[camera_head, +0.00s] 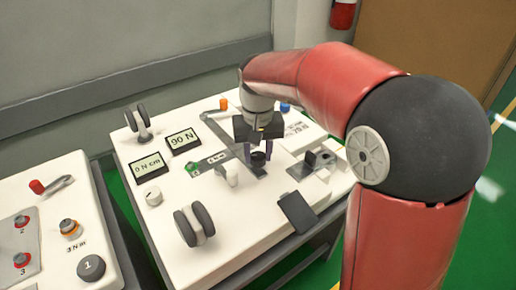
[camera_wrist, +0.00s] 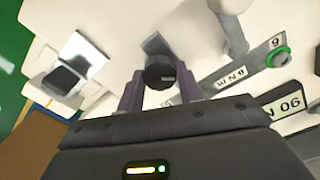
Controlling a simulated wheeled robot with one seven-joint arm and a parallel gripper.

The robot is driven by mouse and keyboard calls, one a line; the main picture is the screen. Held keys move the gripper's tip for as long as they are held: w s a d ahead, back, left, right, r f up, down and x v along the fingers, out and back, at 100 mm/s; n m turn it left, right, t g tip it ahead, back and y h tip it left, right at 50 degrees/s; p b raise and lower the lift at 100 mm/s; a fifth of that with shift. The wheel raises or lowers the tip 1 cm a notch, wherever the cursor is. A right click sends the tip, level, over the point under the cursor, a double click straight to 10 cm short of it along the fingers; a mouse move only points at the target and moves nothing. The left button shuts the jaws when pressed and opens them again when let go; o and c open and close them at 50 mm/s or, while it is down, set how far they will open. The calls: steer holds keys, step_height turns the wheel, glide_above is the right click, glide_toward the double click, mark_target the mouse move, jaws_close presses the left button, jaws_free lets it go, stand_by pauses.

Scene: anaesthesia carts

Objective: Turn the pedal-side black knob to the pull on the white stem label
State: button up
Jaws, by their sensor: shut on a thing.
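My gripper (camera_head: 258,150) points down at the middle of the white cart top. Its two purple-grey fingers, also in the wrist view (camera_wrist: 160,90), are shut on a small round black knob (camera_wrist: 159,72), one on each side. The knob also shows in the head view (camera_head: 258,159), partly hidden by my gripper. A small pale mark shows on the knob's face. A grey metal plate (camera_wrist: 154,43) lies beside it. A dark, tilted pedal-like plate (camera_head: 297,212) sits at the front right. I cannot make out the pull label.
Displays reading 90 N (camera_head: 183,141) and 0 N cm (camera_head: 147,166) are at the left. A black double-disc wheel (camera_head: 195,224) stands in front. A black block on metal (camera_head: 318,158) is to the right. Another cart (camera_head: 50,245) stands at far left.

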mark_target(258, 155)
steer(key=shift+n, duration=0.6)
steer(key=o, duration=1)
step_height(258, 155, up, 8)
steer(key=shift+f+p, duration=0.25)
steer(key=shift+p, duration=0.4)
steer(key=shift+r, duration=0.2)
